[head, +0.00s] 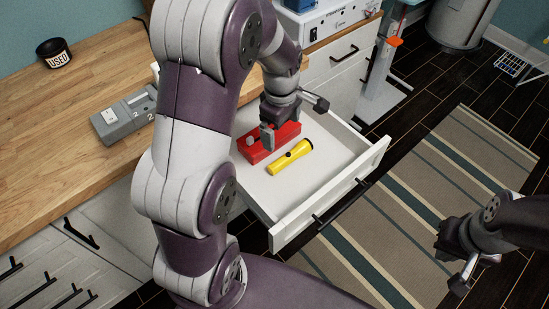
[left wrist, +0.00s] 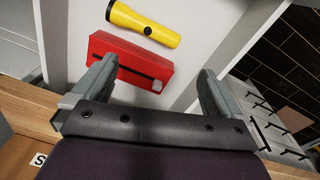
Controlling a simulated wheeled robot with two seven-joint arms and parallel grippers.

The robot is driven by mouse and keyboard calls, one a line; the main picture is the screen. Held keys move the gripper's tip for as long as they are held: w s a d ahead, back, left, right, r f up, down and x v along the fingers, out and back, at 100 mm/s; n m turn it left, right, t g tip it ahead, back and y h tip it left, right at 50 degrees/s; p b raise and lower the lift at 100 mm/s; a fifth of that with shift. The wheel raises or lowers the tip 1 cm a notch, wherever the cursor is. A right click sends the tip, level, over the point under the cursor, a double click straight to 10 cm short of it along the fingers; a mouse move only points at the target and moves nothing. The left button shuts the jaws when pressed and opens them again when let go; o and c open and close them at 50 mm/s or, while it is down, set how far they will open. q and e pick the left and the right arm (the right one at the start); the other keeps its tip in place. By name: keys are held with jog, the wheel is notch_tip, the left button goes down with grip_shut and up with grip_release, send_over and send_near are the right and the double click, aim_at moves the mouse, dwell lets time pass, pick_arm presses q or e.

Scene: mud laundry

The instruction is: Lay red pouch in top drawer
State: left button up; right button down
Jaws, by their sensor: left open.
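The red pouch (head: 284,137) lies inside the open top drawer (head: 313,210), against the counter side of it. It also shows in the left wrist view (left wrist: 140,62), with a dark slit along it and a small pale tab. My left gripper (head: 267,138) is over the pouch, its fingers open. In the left wrist view my left gripper (left wrist: 153,85) has its fingers spread wide, one near the pouch's left end and one beyond its right end. I cannot tell whether a finger touches it. My right gripper (head: 455,260) is at the lower right, away from the drawer.
A yellow flashlight (head: 290,158) lies in the drawer beside the pouch. A striped rug (head: 420,200) covers the floor beyond the drawer front.

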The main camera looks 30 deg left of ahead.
pick_arm(q)
jog(key=s+d+m, duration=0.4)
jog(key=s+m, duration=0.8)
jog(key=m, duration=0.4)
jog(key=shift+s+d+f+m+t, duration=0.15)
jog(key=shift+s+d+m+t, duration=0.15)
jog(key=shift+d+t, duration=0.1)
